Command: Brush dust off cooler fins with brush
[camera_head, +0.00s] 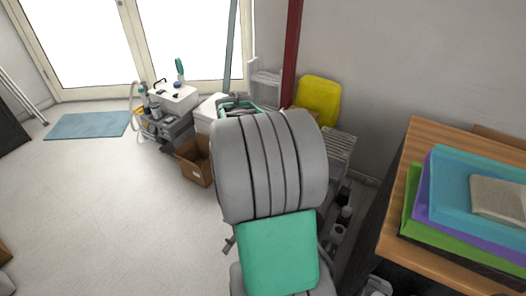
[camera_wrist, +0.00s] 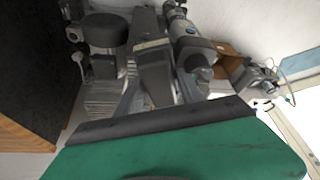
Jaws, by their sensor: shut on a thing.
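In the wrist view my gripper (camera_wrist: 156,98) points away from the camera, its two pale grey fingers shut on a dark grey wedge-shaped thing (camera_wrist: 154,72), which I take to be the brush. Its bristles cannot be made out. Just beyond it lies a small pale striped part (camera_wrist: 152,44), possibly the cooler fins; I cannot tell whether the brush touches it. A silver cylinder (camera_wrist: 192,45) is close on the right and a dark round compressor part (camera_wrist: 105,32) on the left. In the head view my arm hides the gripper and brush.
A cardboard box (camera_head: 194,160), a white machine (camera_head: 174,98) and a yellow chair-like thing (camera_head: 319,97) stand near the back. A blue mat (camera_head: 88,125) lies on the open floor at left.

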